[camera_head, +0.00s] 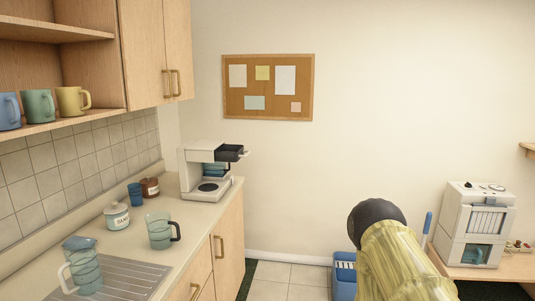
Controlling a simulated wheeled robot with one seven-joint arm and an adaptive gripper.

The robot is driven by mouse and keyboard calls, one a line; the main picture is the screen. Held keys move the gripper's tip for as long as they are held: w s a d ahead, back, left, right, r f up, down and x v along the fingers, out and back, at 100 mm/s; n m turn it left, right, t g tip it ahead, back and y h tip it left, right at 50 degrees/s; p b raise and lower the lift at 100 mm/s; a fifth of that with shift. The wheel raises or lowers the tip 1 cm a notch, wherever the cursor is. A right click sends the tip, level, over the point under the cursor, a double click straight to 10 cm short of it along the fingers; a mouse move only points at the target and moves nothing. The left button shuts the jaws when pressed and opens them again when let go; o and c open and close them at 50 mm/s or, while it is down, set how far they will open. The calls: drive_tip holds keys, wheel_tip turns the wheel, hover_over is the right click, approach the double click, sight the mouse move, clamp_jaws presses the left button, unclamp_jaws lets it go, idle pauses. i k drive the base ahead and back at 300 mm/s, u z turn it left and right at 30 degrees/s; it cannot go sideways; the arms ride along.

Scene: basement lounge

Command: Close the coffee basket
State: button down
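A white coffee maker (196,155) stands at the far end of the counter by the wall. Its dark coffee basket (231,153) sticks out to the right from under the top housing, so it looks open. A small dark handle shows at the basket's right end. Below the basket, a bluish see-through carafe (214,169) shows in part above the round dark plate. My gripper is not in this view. A link of my arm shows at the lower right, well apart from the coffee maker.
On the counter (140,245) stand a glass pitcher (159,231), a white labelled jar (117,216), a brown jar (150,188), a blue cup (135,194) and a jug (84,265) by the drainboard. Cupboards (155,50) hang above the counter.

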sight(226, 153)
drive_tip(key=z, duration=0.35)
drive_tip(key=i, duration=1.65)
drive_tip(key=u, duration=0.55)
